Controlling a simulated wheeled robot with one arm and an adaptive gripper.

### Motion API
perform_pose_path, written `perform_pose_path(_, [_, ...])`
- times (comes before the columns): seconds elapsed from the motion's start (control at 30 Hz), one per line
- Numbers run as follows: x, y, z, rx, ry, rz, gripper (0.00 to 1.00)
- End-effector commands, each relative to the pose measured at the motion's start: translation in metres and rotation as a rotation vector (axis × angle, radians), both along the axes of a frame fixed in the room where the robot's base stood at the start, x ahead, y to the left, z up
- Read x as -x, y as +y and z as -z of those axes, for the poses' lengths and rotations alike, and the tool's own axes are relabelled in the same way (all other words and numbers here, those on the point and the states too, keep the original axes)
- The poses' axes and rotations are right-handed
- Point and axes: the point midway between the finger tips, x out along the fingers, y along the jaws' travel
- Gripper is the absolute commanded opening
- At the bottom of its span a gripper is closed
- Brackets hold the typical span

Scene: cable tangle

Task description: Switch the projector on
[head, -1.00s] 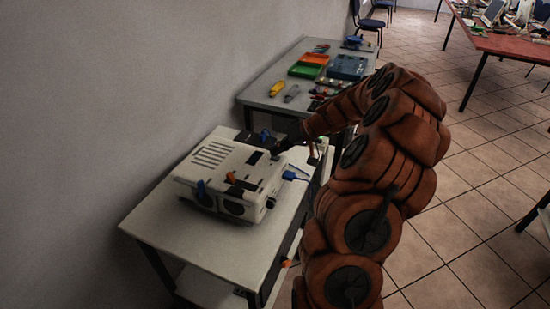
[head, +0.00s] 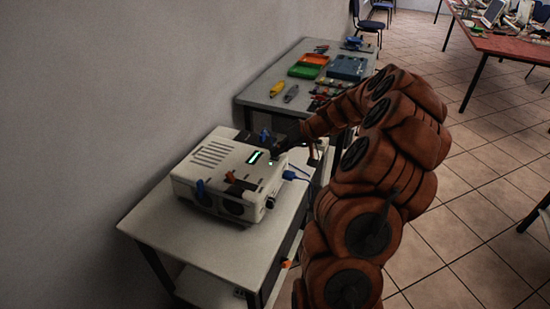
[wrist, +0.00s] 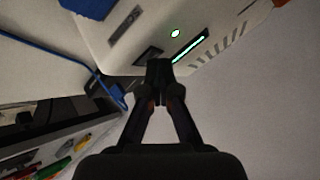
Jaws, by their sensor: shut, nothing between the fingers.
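The projector (head: 224,172) is a white box with slatted vents, on a small white table. A display strip (head: 255,157) on its top glows green, and a small round light beside it is lit too. Both also show in the wrist view, the lit strip (wrist: 188,48) and the round green light (wrist: 175,33). My gripper (wrist: 159,68) is shut and empty, its fingertips at the projector's edge near a dark rectangular part (wrist: 148,56). I cannot tell whether they touch it. In the head view my gripper (head: 277,152) is small and dark at the projector's far right corner.
A blue cable (head: 297,175) plugs into the projector's right side. The white table (head: 205,255) has bare room in front. Behind stands a grey table (head: 272,92) with green, orange and blue trays and tools. A red table (head: 500,45) is far right.

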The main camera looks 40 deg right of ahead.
Motion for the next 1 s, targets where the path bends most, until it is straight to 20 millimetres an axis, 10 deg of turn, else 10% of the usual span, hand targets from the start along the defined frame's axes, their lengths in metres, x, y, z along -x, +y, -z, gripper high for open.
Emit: perform_pose_path(1.0, [0.000, -0.001, -0.015, -0.001, 0.001, -0.001, 0.00])
